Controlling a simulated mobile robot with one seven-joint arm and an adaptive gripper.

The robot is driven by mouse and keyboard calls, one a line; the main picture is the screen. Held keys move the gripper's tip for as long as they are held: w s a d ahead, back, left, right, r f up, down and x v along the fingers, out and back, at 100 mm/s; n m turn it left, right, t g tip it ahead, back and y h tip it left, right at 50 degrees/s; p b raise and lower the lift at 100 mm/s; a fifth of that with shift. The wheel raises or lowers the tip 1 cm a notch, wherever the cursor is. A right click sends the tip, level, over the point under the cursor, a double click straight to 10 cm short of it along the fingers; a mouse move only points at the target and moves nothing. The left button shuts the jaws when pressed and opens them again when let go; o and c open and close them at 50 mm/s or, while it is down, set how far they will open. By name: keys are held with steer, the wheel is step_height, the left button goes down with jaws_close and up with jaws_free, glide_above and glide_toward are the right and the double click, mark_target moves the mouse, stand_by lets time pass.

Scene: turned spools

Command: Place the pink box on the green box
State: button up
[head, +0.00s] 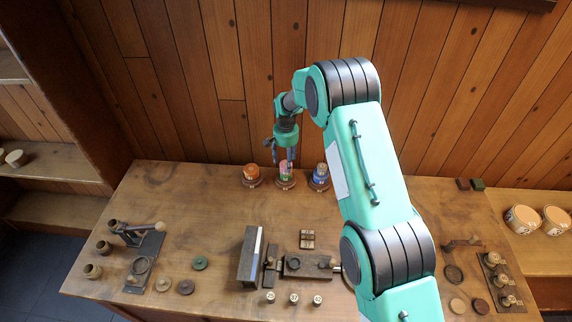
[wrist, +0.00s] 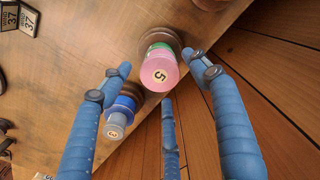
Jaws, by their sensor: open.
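The pink box (wrist: 160,72) is a round spool with a pale "5" label on its end. It sits on the green box (wrist: 160,47), which shows as a thin green band above a round brown base. In the head view the pink box (head: 286,168) and the green box (head: 286,177) stand in the middle of three stacks at the table's back edge. My gripper (head: 281,157) points down just above this stack. In the wrist view its blue fingers are spread around the pink box, with gaps beside it. Contact with the far finger cannot be told.
An orange spool (head: 250,172) stands left of the stack and a blue spool stack (head: 320,172) stands close on its right. The wooden wall rises behind. A dark vise-like fixture (head: 252,257) and small pieces fill the table's front; the middle is mostly clear.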

step_height(320, 180, up, 10)
steer(key=shift+b, duration=0.4)
steer(key=shift+f, duration=0.15)
stand_by(0.4)
